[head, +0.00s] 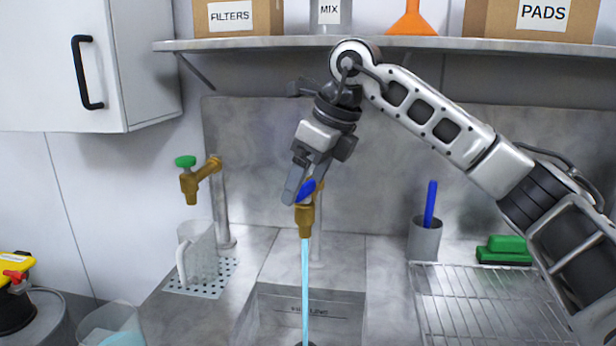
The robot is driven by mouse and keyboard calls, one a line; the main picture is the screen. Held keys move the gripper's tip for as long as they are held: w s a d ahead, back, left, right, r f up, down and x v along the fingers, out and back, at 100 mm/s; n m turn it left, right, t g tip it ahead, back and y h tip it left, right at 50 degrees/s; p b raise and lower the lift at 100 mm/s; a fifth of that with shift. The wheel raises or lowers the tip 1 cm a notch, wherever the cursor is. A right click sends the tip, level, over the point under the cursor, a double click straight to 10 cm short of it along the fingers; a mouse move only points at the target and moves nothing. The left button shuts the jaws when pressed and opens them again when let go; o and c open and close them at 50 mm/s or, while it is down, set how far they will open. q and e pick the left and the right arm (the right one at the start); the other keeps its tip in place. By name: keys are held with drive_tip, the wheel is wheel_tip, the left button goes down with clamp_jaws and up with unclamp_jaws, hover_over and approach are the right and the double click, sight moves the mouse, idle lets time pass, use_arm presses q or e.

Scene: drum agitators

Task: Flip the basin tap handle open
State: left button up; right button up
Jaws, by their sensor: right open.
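The basin tap (306,219) is brass and stands on a grey post over the basin (340,317). Its blue handle (307,188) sits at the top of the tap, tilted and partly covered by my gripper. A light blue stream of water (305,280) runs from the spout down into the basin. My right gripper (303,188) is open, pointing down, with its fingers at the blue handle. I cannot tell whether they touch it. My left gripper is not in view.
A second brass tap with a green handle (186,162) stands left, over a clear jug (198,252) on a perforated plate. A grey cup (425,240) with a blue stick, a green sponge (505,248) and a wire rack (490,305) are right. A shelf (400,44) runs above.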

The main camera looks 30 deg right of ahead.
drive_tip(key=c, duration=1)
drive_tip(key=shift+r+n+p, duration=0.25)
drive_tip(key=shift+n+p, duration=0.35)
drive_tip(key=shift+p, duration=0.2)
drive_tip(key=shift+d+n+g+y+p, duration=0.1)
drive_tip(key=shift+n+g+y+p, duration=0.2)
drive_tip(key=shift+n+p, duration=0.15)
drive_tip(key=shift+w+f+n+y+p, duration=0.15)
drive_tip(key=shift+n+y+p, duration=0.2)
drive_tip(key=shift+n, duration=0.6)
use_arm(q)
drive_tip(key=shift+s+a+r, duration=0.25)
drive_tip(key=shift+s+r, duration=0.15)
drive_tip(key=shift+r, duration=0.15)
use_arm(e)
drive_tip(key=o, duration=1)
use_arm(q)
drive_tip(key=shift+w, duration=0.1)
